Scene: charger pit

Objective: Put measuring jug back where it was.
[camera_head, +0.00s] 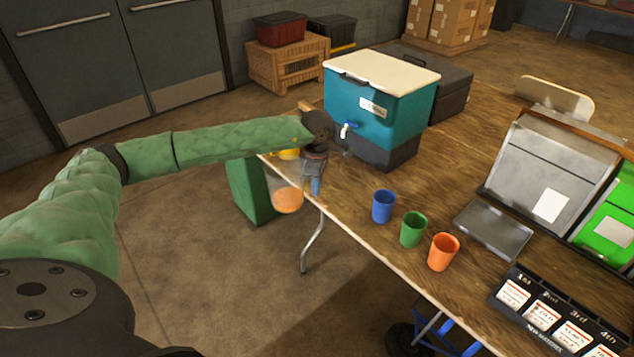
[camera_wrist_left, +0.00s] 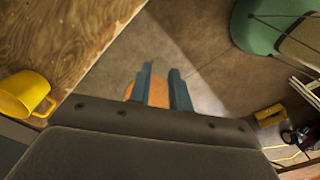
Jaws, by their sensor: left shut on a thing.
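The measuring jug (camera_head: 287,198) looks clear, with orange contents low in it. It hangs off the table's near left edge, above the floor. My left gripper (camera_head: 316,184) points down beside the jug at that edge and is shut on it, though the exact grip is hard to see. In the left wrist view, an orange patch (camera_wrist_left: 157,93) shows between the two blue-grey fingers (camera_wrist_left: 160,88). The rest of the jug is hidden there. My right gripper is in neither view.
A teal cooler (camera_head: 375,105) with a tap stands behind the gripper. A yellow mug (camera_wrist_left: 22,94) sits near the table edge. Blue (camera_head: 383,206), green (camera_head: 413,229) and orange (camera_head: 443,251) cups line the front. A green bin (camera_head: 247,190) stands on the floor.

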